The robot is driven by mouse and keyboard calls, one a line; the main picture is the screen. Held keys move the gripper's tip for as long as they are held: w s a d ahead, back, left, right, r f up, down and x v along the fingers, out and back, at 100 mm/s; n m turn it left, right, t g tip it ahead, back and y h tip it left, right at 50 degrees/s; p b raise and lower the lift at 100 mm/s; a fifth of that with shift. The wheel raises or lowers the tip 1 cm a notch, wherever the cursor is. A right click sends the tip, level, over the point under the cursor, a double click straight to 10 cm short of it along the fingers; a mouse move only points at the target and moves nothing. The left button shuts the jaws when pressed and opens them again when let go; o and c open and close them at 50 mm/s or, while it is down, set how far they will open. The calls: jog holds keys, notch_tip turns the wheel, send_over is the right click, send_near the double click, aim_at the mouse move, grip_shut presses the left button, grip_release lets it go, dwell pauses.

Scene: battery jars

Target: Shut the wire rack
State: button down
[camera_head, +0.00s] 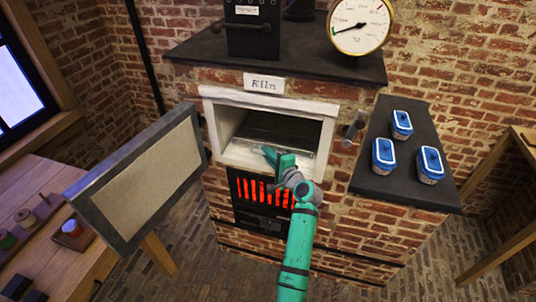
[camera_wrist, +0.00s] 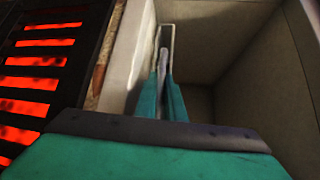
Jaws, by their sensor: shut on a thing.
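The kiln (camera_head: 264,84) has an open white-framed chamber. The wire rack (camera_head: 288,128) looks like a dark flat shelf inside the chamber, with its front edge near the opening. My gripper (camera_head: 279,156) is at the chamber mouth in front of the rack. In the wrist view my gripper (camera_wrist: 164,82) is shut on a pale grey bar at the front of the rack (camera_wrist: 166,38), which shows there as a narrow frame reaching into the chamber. My fingers hide part of the bar.
The kiln door (camera_head: 140,182) stands swung open at the left. Glowing red grate bars (camera_head: 263,192) lie just below the opening, also on the wrist view's left (camera_wrist: 38,83). Several blue-lidded jars (camera_head: 402,124) stand on a dark side shelf (camera_head: 408,193) at the right.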

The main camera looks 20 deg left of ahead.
jog(key=shift+w+d+r, duration=0.1)
jog(key=shift+w+d, duration=0.05)
jog(key=c, duration=1.9)
grip_release()
jog(key=shift+w, duration=0.1)
jog(key=shift+o, duration=0.2)
